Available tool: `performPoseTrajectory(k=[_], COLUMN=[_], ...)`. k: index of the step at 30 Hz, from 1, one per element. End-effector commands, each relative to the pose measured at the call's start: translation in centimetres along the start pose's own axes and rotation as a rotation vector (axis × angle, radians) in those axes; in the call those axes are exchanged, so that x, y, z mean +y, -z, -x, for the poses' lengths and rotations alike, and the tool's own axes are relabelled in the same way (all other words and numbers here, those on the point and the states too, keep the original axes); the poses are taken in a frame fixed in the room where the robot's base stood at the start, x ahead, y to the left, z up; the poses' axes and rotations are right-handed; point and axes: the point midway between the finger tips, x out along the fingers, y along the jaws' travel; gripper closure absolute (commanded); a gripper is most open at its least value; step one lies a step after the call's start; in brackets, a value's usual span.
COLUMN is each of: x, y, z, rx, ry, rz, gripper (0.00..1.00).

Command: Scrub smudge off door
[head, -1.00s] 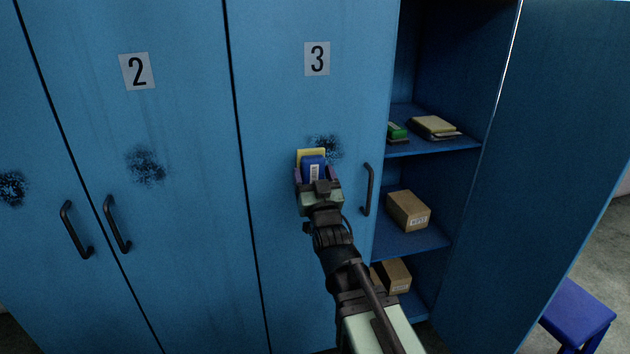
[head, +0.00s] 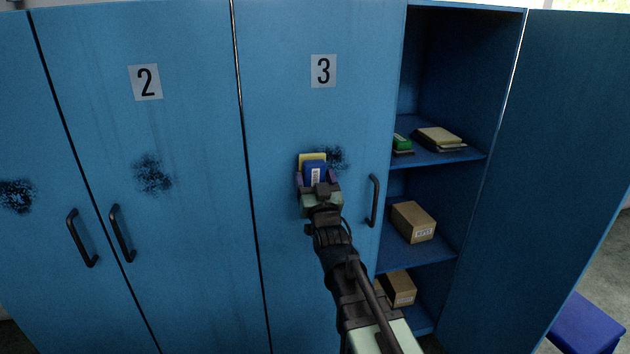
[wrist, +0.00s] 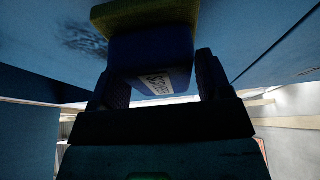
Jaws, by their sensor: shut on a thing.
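My gripper (head: 319,180) is shut on a blue sponge block with a yellow pad (head: 313,158) and a white label. The wrist view shows the block (wrist: 150,60) between my fingers, its yellow side (wrist: 150,17) toward the blue door. The sponge is at door 3 (head: 290,110); I cannot tell whether the pad touches it. A dark smudge (head: 336,157) on door 3 shows just right of the sponge, partly hidden behind it. It also shows in the wrist view (wrist: 84,38). Another smudge (head: 153,174) is on door 2 (head: 190,120), and one (head: 16,196) is at the far left.
Black handles stand out from door 3 (head: 374,201), door 2 (head: 122,233) and the left door (head: 82,238). To the right, an open locker's shelves (head: 440,156) hold books (head: 438,138), a green item (head: 401,143) and cardboard boxes (head: 413,221). A blue stool (head: 585,325) is lower right.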

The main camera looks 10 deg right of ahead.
Motion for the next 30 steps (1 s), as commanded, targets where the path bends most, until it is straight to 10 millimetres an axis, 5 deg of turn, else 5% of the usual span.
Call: performPoseTrajectory(k=[30], x=[0.6], y=[-0.6], z=[-1.6], rx=[0.001], ry=[-0.001], rz=[0.001], gripper=[0.48])
